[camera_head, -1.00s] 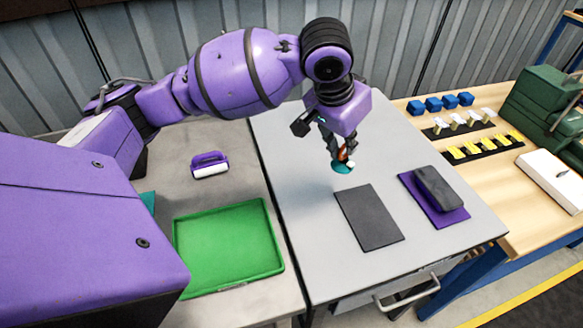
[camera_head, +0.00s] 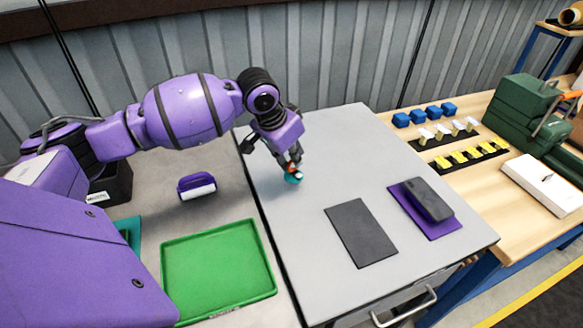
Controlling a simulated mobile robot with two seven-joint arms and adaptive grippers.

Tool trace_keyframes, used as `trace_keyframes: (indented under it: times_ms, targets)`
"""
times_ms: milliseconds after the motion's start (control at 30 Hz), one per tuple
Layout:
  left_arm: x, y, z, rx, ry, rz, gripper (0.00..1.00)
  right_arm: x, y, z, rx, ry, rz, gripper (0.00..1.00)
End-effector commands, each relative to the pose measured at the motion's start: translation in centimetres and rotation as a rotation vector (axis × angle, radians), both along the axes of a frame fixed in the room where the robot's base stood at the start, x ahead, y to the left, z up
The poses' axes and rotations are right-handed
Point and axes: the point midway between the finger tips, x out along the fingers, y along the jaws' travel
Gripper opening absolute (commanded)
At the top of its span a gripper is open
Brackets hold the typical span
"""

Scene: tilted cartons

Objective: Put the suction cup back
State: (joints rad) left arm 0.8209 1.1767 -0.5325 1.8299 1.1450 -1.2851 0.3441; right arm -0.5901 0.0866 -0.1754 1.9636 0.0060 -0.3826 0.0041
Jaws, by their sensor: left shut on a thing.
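My left gripper (camera_head: 291,163) is shut on the suction cup (camera_head: 293,178), a small teal cup with some orange and white at its top. It is held above the left part of the grey table (camera_head: 330,130). The gripper's fingers hide part of the cup. My right gripper does not show.
A green tray (camera_head: 163,262) and a purple-handled tool (camera_head: 197,186) lie on the left table. A dark grey mat (camera_head: 360,234) and a purple mat (camera_head: 446,228) bearing a dark block (camera_head: 428,199) lie right. Blue blocks (camera_head: 425,113) and green cases (camera_head: 521,100) stand farther right.

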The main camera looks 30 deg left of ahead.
Motion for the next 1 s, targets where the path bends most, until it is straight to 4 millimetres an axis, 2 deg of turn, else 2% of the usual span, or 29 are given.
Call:
trace_keyframes:
  times_ms: [167,400,767,800,933,1000]
  targets:
    - [0.3,0.7,-0.9,0.000,0.001,0.002,0.00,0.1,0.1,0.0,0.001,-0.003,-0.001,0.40]
    - [0.4,0.9,-4.1,0.000,-0.001,0.000,0.00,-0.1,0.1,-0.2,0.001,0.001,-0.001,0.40]
    - [0.4,0.9,-4.4,0.000,-0.002,0.000,0.00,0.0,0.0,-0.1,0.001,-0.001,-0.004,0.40]
    - [0.4,0.9,-4.5,0.001,-0.001,0.000,0.08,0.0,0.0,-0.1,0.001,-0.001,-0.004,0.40]
    - [0.4,0.9,-4.5,0.001,-0.001,0.000,0.25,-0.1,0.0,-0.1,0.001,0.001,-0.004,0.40]
    - [0.4,0.9,-4.5,0.001,-0.001,0.000,0.26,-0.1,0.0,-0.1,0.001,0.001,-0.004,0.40]
